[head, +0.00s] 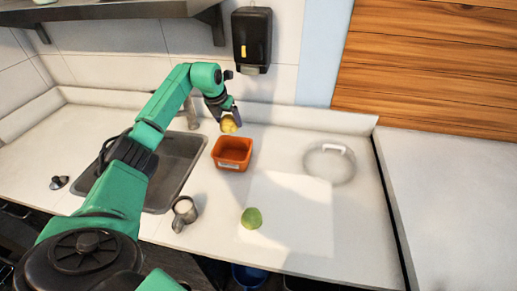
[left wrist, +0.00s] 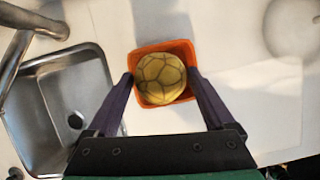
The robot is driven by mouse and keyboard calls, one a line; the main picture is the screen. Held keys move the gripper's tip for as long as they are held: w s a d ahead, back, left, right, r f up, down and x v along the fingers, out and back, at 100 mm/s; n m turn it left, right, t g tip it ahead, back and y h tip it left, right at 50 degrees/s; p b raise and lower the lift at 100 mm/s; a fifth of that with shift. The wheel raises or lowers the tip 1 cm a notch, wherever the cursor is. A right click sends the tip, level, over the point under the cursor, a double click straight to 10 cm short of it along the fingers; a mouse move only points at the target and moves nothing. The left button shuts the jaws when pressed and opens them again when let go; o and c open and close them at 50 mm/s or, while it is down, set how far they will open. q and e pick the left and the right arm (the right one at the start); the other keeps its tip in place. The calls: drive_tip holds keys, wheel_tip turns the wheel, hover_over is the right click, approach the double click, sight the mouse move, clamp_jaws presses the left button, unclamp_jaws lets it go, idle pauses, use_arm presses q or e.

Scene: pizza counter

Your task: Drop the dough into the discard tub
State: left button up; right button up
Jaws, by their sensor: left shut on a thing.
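The dough (head: 228,125) is a yellowish round lump; in the left wrist view the dough (left wrist: 161,76) shows dark lines like a cracked pattern. My left gripper (head: 229,117) is shut on it, with one finger on each side, and holds it up in the air. The discard tub (head: 232,162) is a small orange open box on the white counter. In the left wrist view the dough appears over the tub (left wrist: 149,49) and hides most of its inside. In the head view the dough shows just above the tub's back rim. My right gripper is out of view.
A metal sink (head: 179,163) with a tap (head: 191,117) lies left of the tub. A grey mug (head: 184,211) and a green round object (head: 251,218) stand nearer the front edge. A clear round lid-like thing (head: 329,164) lies to the right. A black dispenser (head: 252,38) hangs behind.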

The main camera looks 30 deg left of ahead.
use_arm(q)
drive_tip(key=f+b, duration=0.1)
drive_tip(key=s+a+f+b, duration=0.1)
drive_tip(key=f+b, duration=0.1)
drive_tip(key=f, duration=0.1)
drive_tip(key=shift+s+a, duration=0.15)
drive_tip(key=shift+a, duration=0.2)
drive_tip(key=shift+w+d+f+b, duration=0.15)
drive_tip(key=shift+f+b, duration=0.35)
drive_tip(key=shift+b, duration=0.1)
drive_tip(key=shift+w+d+f+b, duration=0.15)
drive_tip(key=shift+f+b, duration=0.35)
drive_tip(key=shift+b, duration=0.1)
drive_tip(key=o, duration=0.9)
drive_tip(key=shift+s+a, duration=0.15)
drive_tip(key=shift+s, duration=0.05)
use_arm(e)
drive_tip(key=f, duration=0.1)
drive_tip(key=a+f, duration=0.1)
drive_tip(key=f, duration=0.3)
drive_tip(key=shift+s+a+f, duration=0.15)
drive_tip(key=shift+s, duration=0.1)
use_arm(q)
drive_tip(key=b, duration=0.3)
approach(221, 127)
drive_tip(key=shift+a, duration=0.15)
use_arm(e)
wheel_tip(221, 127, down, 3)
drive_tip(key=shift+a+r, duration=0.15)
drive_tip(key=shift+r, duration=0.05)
